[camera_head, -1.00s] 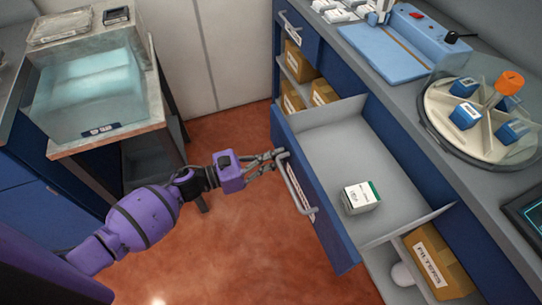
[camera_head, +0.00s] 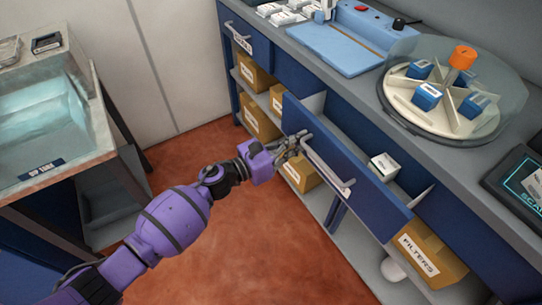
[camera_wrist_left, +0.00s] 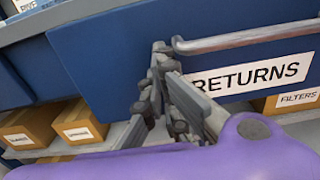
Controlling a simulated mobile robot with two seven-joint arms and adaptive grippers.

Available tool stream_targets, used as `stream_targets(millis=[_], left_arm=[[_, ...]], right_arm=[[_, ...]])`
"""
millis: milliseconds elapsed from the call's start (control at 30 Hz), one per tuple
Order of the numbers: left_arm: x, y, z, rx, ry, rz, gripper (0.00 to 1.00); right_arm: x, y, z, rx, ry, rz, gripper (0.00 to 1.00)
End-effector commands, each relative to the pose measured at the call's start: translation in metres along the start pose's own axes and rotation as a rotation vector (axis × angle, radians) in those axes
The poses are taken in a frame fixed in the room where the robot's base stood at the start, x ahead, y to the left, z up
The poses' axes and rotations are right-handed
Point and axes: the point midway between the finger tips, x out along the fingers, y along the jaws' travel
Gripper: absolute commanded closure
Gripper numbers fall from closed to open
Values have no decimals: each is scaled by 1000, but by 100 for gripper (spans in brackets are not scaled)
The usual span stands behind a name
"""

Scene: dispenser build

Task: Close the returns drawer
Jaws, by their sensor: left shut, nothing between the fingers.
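The returns drawer (camera_head: 350,172) has a blue front with a grey bar handle, and it still stands partly out from the counter. Its front also shows in the left wrist view (camera_wrist_left: 110,60), with a white RETURNS label (camera_wrist_left: 250,76). A small white box (camera_head: 384,166) with a label lies inside the drawer. My left gripper (camera_head: 303,140) is shut and empty, with its fingertips at the drawer front near the left end of the handle. In the left wrist view the gripper (camera_wrist_left: 160,60) is against or very near the blue front. My right gripper is not in view.
Cardboard boxes stand on the shelves below, including a FILTERS box (camera_head: 430,252). The counter above holds a blue device (camera_head: 345,40) and a round carousel (camera_head: 440,95). A table with a clear tank (camera_head: 40,120) stands at left. The red floor (camera_head: 270,240) between is clear.

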Motion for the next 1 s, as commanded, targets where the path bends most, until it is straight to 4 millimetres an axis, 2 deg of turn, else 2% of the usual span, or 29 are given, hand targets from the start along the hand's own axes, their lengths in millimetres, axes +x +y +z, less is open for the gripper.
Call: stream_targets(millis=[33,200,433,700,1000], left_arm=[[16,-1,-4,1,-1,-2,100],[57,-1,-4,0,0,-2,100],[99,0,-3,-1,0,0,100],[121,0,-2,-1,1,-1,100],[125,0,0,0,0,0,100]], right_arm=[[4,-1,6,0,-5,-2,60],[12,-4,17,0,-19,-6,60],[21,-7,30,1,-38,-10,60],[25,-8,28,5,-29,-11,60],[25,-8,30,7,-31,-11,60]])
